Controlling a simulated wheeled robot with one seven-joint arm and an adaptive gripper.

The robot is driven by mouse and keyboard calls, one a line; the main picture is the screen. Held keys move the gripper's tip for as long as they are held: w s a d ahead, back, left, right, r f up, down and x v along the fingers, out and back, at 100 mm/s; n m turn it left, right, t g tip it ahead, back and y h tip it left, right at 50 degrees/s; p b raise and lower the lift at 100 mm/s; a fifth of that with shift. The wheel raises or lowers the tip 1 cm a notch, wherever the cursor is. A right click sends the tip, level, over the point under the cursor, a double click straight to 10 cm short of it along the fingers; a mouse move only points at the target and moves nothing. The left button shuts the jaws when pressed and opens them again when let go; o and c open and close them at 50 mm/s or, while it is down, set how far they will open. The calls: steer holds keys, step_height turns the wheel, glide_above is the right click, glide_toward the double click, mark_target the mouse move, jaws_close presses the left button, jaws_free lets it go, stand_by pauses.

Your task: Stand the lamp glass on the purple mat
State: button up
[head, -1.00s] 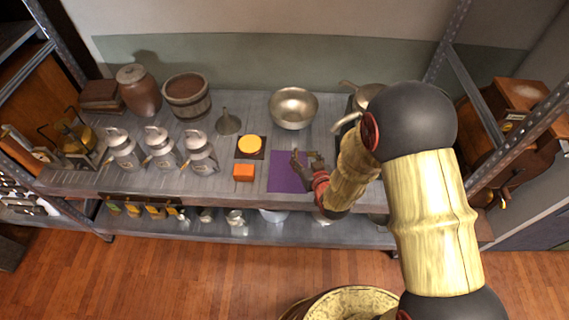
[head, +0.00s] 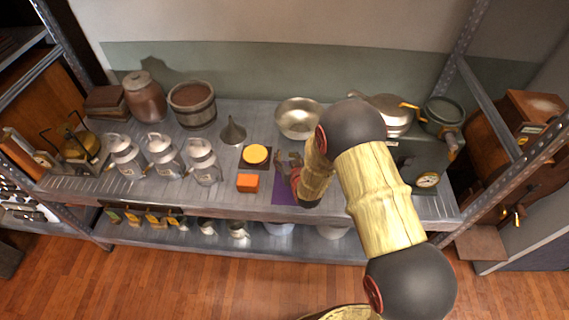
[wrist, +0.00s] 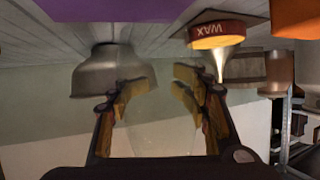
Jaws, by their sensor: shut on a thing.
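The purple mat (head: 283,193) lies on the shelf top, partly hidden by my arm; its edge also shows at the top of the wrist view (wrist: 100,10). My gripper (head: 287,160) is near the mat's back left part in the head view. In the wrist view my gripper (wrist: 165,88) is shut on a clear, barely visible thing, which I take for the lamp glass (wrist: 160,132). Its outline is too faint to tell its tilt. I cannot tell its height above the shelf or whether it touches anything.
A yellow-topped wax tin (head: 255,154) and an orange block (head: 248,182) stand left of the mat. A steel bowl (head: 298,120) stands behind it, and a funnel (head: 232,130) at the back left. Several milk cans (head: 163,157) stand further left; a scale (head: 427,180) is right.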

steer(key=shift+w+a+f, duration=0.15)
steer(key=shift+w+f, duration=0.1)
steer(key=shift+f, duration=0.1)
steer(key=shift+w+f+b, duration=0.1)
steer(key=shift+f+b, duration=0.6)
steer(key=shift+f, duration=0.9)
steer(key=shift+f, duration=0.1)
steer(key=o, duration=1.3)
steer(key=shift+c, duration=0.2)
steer(key=shift+o, duration=0.5)
